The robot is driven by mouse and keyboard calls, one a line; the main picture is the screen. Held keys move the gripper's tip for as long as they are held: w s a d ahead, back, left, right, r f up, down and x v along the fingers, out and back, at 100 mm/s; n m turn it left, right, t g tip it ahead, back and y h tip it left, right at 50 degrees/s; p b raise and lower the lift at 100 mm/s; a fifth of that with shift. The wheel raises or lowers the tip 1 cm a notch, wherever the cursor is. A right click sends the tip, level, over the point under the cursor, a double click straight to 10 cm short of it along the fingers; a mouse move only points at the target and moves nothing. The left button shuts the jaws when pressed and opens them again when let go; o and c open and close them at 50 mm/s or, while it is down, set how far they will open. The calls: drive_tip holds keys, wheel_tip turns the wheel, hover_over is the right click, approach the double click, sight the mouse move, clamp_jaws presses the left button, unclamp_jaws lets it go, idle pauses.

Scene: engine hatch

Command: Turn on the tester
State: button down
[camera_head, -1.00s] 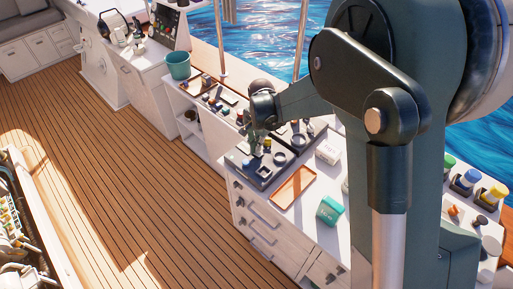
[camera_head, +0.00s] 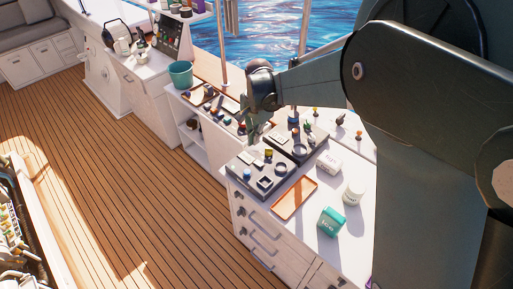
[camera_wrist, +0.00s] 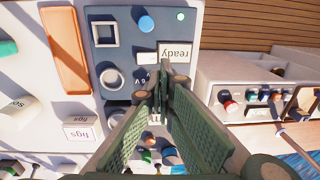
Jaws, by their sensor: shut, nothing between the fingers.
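A dark blue-grey panel, which looks like the tester (camera_wrist: 118,70), lies flat on the white counter. The front dark panel also shows in the head view (camera_head: 250,183). My gripper (camera_wrist: 165,66) is shut and empty, its tips overlapping the panel's edge near the "ready" plate in the wrist view. In the head view my gripper (camera_head: 251,133) hangs just behind the panel.
A second dark panel (camera_head: 316,146) lies behind the first. An orange tray (camera_head: 294,198), a teal box (camera_head: 331,221) and white containers (camera_head: 354,192) stand nearby on the counter. A teal bucket (camera_head: 180,74) stands further left.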

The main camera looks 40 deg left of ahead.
drive_tip(key=shift+a+r, duration=0.15)
drive_tip(key=shift+r, duration=0.75)
drive_tip(key=shift+a+r, duration=0.1)
drive_tip(key=shift+r, duration=0.75)
drive_tip(key=w+d+r+t+b, duration=0.1)
drive_tip(key=w+d+r, duration=0.25)
drive_tip(key=d, duration=0.85)
drive_tip(key=w+d+r+t+y+b, duration=0.1)
drive_tip(key=w+d+r+b, duration=0.3)
drive_tip(key=d, duration=0.9)
drive_tip(key=w+d+r+t+p, duration=0.15)
drive_tip(key=d+r, duration=0.35)
drive_tip(key=d, duration=0.7)
drive_tip(key=s+d+f+t+b, duration=0.1)
drive_tip(key=s+d, duration=0.4)
drive_tip(key=d, duration=0.7)
drive_tip(key=s+d+f+t+h+b, duration=0.1)
drive_tip(key=s+d, duration=0.4)
drive_tip(key=d, duration=0.7)
drive_tip(key=s+d+f+t+b, duration=0.1)
drive_tip(key=s+d+f+b, duration=0.2)
drive_tip(key=d, duration=1)
drive_tip(key=shift+s+f+t+h, duration=0.35)
drive_tip(key=shift+s+f, duration=0.7)
drive_tip(key=shift+s, duration=0.35)
